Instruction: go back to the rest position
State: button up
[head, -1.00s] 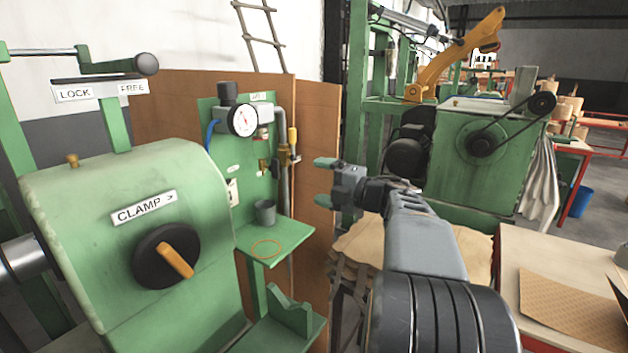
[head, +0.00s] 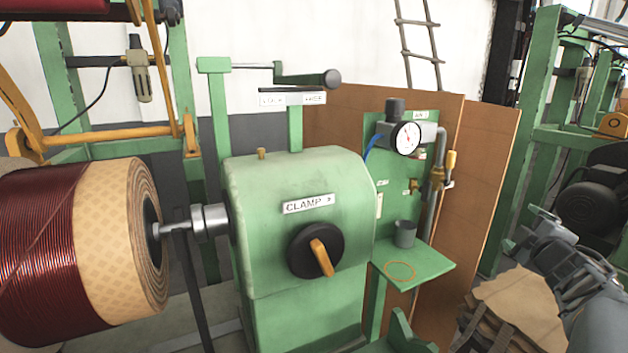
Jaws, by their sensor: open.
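My gripper (head: 528,232) is at the right of the head view, with its fingers apart and nothing between them. It is held in the air in front of the brown board and the green frame, clear of the machine. My arm reaches in from the lower right corner. The green clamp housing (head: 290,185) stands in the middle, well to the left of my gripper. Its black knob with an orange handle (head: 322,258) points down and slightly right.
A coil of dark red wire (head: 40,255) sits on the shaft at left. A grey cup (head: 405,234) and an orange ring (head: 400,271) rest on a green shelf (head: 435,262). A pressure gauge (head: 405,137) is above. Brown sacking (head: 515,310) lies below my gripper.

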jog(key=s+a+f+m+g+p, duration=0.7)
jog(key=s+a+f+m+g, duration=0.1)
jog(key=s+a+m+g, duration=0.4)
jog(key=s+a+r+y+p, duration=0.1)
jog(key=a+p, duration=0.1)
jog(key=a, duration=0.4)
jog(key=s+a+r+n+y+p, duration=0.1)
jog(key=s+a+y+p, duration=0.1)
jog(key=a, duration=0.3)
jog(key=s+a+r+g+y+p, duration=0.1)
jog(key=a+r+p, duration=0.1)
jog(key=a, duration=0.4)
jog(key=shift+s+a+y+p, duration=0.35)
jog(key=shift+s+y+p, duration=0.05)
jog(key=shift+p, duration=0.2)
